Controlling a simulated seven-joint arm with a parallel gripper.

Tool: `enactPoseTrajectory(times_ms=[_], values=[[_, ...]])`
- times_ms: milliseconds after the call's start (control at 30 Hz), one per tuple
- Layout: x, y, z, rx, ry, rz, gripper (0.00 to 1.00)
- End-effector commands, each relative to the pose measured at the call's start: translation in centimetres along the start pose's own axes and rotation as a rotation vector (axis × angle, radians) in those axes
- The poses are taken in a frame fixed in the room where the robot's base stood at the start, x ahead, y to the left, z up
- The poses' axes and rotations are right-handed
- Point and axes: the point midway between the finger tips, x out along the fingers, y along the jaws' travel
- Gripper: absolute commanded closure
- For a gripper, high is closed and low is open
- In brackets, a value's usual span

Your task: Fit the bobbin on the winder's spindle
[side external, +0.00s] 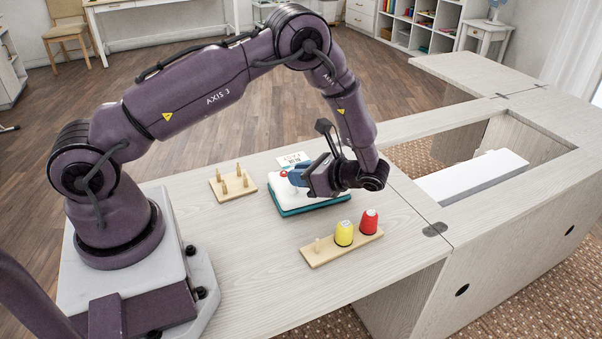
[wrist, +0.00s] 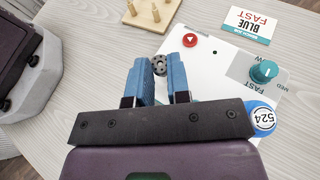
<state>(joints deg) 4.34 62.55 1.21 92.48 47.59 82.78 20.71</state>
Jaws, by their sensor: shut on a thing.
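The winder (side external: 312,204) is a low box with a white top and teal base on the table; its white top also shows in the wrist view (wrist: 213,75). It carries a red button (wrist: 190,40) with a white triangle and a teal dial (wrist: 264,71). My gripper (side external: 296,176) is over the winder, its blue fingers (wrist: 160,67) pointing down at its top.
A wooden board with several pegs (side external: 232,184) stands left of the winder. In front, a wooden rack (side external: 323,254) holds a yellow spool (side external: 344,233) and a red spool (side external: 369,221). A card reading "BLUE FAST" (wrist: 249,24) lies behind. The near left tabletop is clear.

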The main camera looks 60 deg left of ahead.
Motion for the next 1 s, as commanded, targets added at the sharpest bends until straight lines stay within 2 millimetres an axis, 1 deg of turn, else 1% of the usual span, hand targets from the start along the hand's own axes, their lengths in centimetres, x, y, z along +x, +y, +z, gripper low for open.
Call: enactPoseTrajectory(times_ms=[767, 800, 867, 900, 933, 1000], values=[[0.14, 0.01, -0.42, 0.0, 0.0, 0.0, 1.0], [0.14, 0.01, -0.42, 0.0, 0.0, 0.0, 0.78], [0.14, 0.01, -0.41, 0.0, 0.0, 0.0, 0.64], [0.14, 0.01, -0.41, 0.0, 0.0, 0.0, 0.55], [0.14, 0.01, -0.41, 0.0, 0.0, 0.0, 0.53], [0.14, 0.01, -0.41, 0.0, 0.0, 0.0, 0.53]])
